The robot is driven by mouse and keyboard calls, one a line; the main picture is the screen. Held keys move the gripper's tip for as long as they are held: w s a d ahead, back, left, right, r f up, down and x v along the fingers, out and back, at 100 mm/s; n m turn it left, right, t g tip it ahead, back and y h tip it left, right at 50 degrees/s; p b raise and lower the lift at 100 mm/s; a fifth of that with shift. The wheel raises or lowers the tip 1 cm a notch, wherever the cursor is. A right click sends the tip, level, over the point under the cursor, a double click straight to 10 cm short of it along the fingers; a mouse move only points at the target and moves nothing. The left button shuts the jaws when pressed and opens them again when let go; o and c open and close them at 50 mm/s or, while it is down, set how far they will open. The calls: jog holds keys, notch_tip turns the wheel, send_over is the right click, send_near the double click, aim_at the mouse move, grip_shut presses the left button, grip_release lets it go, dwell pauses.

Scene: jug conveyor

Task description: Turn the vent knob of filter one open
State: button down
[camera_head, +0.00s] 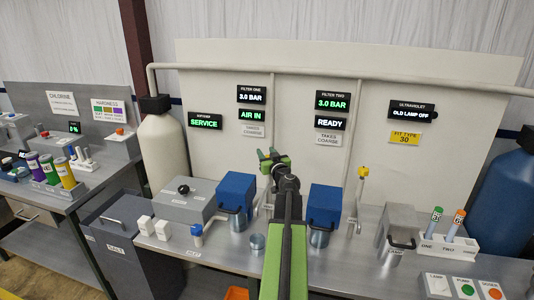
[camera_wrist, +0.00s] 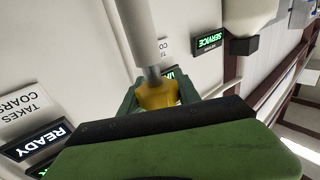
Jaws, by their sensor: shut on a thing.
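My green gripper (camera_head: 272,158) is raised in front of the back panel, below the filter one signs. In the wrist view my gripper (camera_wrist: 158,98) is shut on a yellow knob (camera_wrist: 157,92), at the end of a grey pipe (camera_wrist: 142,35). This is the filter one vent knob; in the head view it is hidden by my gripper. The filter one sign (camera_head: 251,98) reads 3.0 BAR, and a green sign (camera_head: 252,115) below it reads AIR IN. I cannot tell how far the knob is turned.
Blue housings stand left (camera_head: 237,190) and right (camera_head: 324,204) of my arm. A tube rack (camera_head: 446,241) is at the right.

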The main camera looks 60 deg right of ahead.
jog(key=shift+w+a+r+n+t+y, duration=0.1)
jog(key=shift+a+n+t+y, duration=0.4)
jog(key=shift+n+y, duration=1.95)
jog(key=shift+s+a+f+n+t+y, duration=0.1)
jog(key=shift+a+n+t+y, duration=0.35)
jog(key=shift+n+y, duration=2)
jog(key=shift+w+a+r+n+t+y, duration=0.1)
jog(key=shift+a+n+t+y, duration=0.5)
jog(key=shift+y, duration=3.2)
jog(key=shift+n+g, duration=0.35)
jog(key=shift+n, duration=0.15)
jog(key=c, duration=0.9)
grip_release()
jog(key=shift+o, duration=0.2)
jog(key=shift+a, duration=0.1)
